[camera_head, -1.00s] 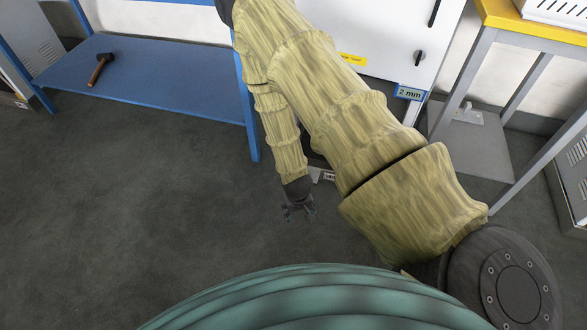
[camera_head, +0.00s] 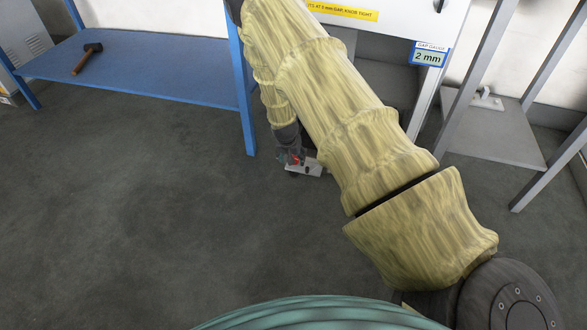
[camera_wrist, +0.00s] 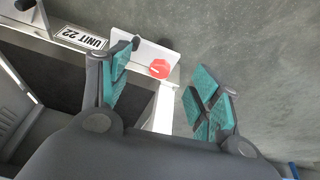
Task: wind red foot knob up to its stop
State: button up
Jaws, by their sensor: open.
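The red foot knob (camera_wrist: 160,69) shows in the wrist view on a white foot plate (camera_wrist: 148,50), beside the "UNIT 22" label (camera_wrist: 82,40). A pale pointer mark shows on the knob. My gripper (camera_wrist: 170,75) is open, with one teal-padded finger to each side of the knob in the picture. I see no finger touching it, and the distance in depth is hard to tell. In the head view my gripper (camera_head: 291,158) is low near the floor, with a bit of the red knob (camera_head: 296,160) showing beside its fingers. My arm hides much of the unit.
A white cabinet (camera_head: 395,20) carries a "2 mm" gap gauge sign (camera_head: 428,57) and a yellow label (camera_head: 340,11). A blue bench (camera_head: 150,70) with a mallet (camera_head: 87,58) stands at left, a grey metal frame (camera_head: 490,130) at right. The floor (camera_head: 120,200) at left is clear.

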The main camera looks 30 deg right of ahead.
jog(key=shift+m, duration=0.5)
jog(key=w+d+f+b, duration=0.2)
jog(key=f+b, duration=0.1)
jog(key=w+d+f+b, duration=0.2)
jog(key=w+f+b, duration=0.1)
jog(key=f, duration=0.1)
jog(key=w+d+f+b, duration=0.2)
jog(key=f+b, duration=0.1)
jog(key=f, duration=0.1)
jog(key=shift+w, duration=0.4)
